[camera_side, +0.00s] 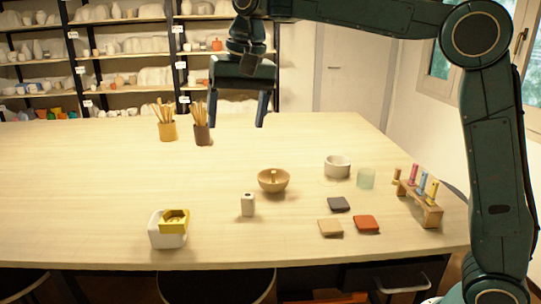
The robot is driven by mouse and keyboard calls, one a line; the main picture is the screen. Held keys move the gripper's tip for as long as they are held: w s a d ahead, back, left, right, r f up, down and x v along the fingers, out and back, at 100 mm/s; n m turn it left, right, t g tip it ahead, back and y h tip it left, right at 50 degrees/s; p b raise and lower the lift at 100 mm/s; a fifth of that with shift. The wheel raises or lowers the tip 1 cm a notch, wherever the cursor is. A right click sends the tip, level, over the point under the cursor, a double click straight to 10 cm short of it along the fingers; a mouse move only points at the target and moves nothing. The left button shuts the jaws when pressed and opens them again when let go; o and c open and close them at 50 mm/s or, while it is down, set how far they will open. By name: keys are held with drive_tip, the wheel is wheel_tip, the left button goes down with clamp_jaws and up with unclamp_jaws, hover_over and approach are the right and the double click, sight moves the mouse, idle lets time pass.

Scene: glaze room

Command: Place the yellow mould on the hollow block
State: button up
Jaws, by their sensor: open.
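A yellow mould (175,220), with an opening in its top, rests on the upper part of a white, rounded, box-like block (167,239) at the front left of the table. This looks like the hollow block, though the mould hides most of its top. The mould sits toward the block's back right; whether it lies flat I cannot tell. My gripper (238,124) is open and empty, fingers pointing down, high over the table and well apart from the mould and block.
A small white upright piece (248,206), wooden bowl (273,182), white bowl (337,167), greenish glass (366,179), several flat tiles (366,224) and a wooden peg rack (421,204) stand centre to right. Two brush pots (168,132) stand behind. The table's left is clear.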

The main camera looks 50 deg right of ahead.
drive_tip(key=s+d+f+n+t, duration=0.1)
drive_tip(key=s+d+f, duration=0.2)
drive_tip(key=s, duration=0.6)
drive_tip(key=s+d+f+n+t, duration=0.1)
drive_tip(key=s+d+f+n, duration=0.1)
drive_tip(key=s, duration=0.8)
drive_tip(key=s+d+f+n+t, duration=0.1)
drive_tip(key=s+d+f, duration=0.3)
drive_tip(key=s, duration=0.5)
wheel_tip(320, 180, down, 2)
drive_tip(key=shift+s+f+n, duration=0.1)
drive_tip(key=shift+s+n, duration=0.25)
drive_tip(key=shift+n, duration=0.35)
